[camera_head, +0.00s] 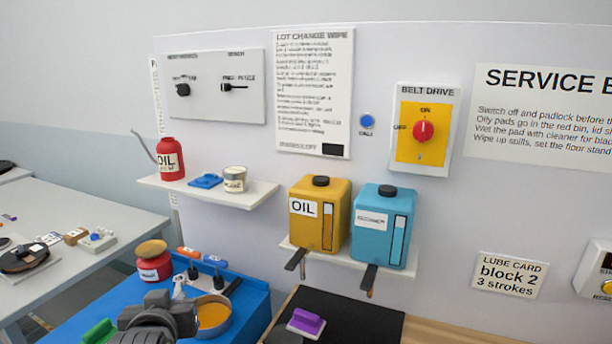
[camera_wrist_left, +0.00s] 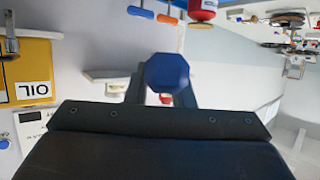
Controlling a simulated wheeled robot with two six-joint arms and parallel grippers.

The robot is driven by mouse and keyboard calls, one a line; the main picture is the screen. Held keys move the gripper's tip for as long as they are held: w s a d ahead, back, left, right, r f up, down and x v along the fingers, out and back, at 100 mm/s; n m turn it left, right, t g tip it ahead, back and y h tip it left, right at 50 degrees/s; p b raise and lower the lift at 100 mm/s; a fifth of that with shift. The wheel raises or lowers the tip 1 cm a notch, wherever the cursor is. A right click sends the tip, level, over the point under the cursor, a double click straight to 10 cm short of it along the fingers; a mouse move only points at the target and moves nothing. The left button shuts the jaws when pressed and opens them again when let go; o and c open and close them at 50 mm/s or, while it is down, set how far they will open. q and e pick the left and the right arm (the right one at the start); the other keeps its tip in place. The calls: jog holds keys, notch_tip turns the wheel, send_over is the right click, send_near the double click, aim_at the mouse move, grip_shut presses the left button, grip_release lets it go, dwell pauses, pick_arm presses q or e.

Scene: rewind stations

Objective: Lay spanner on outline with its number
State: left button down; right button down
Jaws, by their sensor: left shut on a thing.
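My left gripper (camera_head: 155,312) is at the bottom left of the head view, over the front of the blue bench top; its fingertips are hard to make out there. In the left wrist view, its dark fingers (camera_wrist_left: 167,92) are shut on a blue eight-sided thing (camera_wrist_left: 167,72), seen end-on. I cannot tell from this end whether it is part of a spanner. I make out no spanner outline or number in either view. My right gripper is not in view.
The blue bench top (camera_head: 245,300) carries a red jar (camera_head: 153,264), an orange-filled pan (camera_head: 213,318) and handled tools. A purple block (camera_head: 306,322) lies on a black mat (camera_head: 360,318). Yellow (camera_head: 319,217) and blue (camera_head: 380,228) containers stand on a wall shelf.

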pick_arm(q)
jog(key=s+d+r+m+h, duration=0.2)
jog(key=d+r+h, duration=0.1)
jog(key=d+r, duration=0.1)
jog(key=shift+d+r+m, duration=0.15)
jog(key=shift+m, duration=0.25)
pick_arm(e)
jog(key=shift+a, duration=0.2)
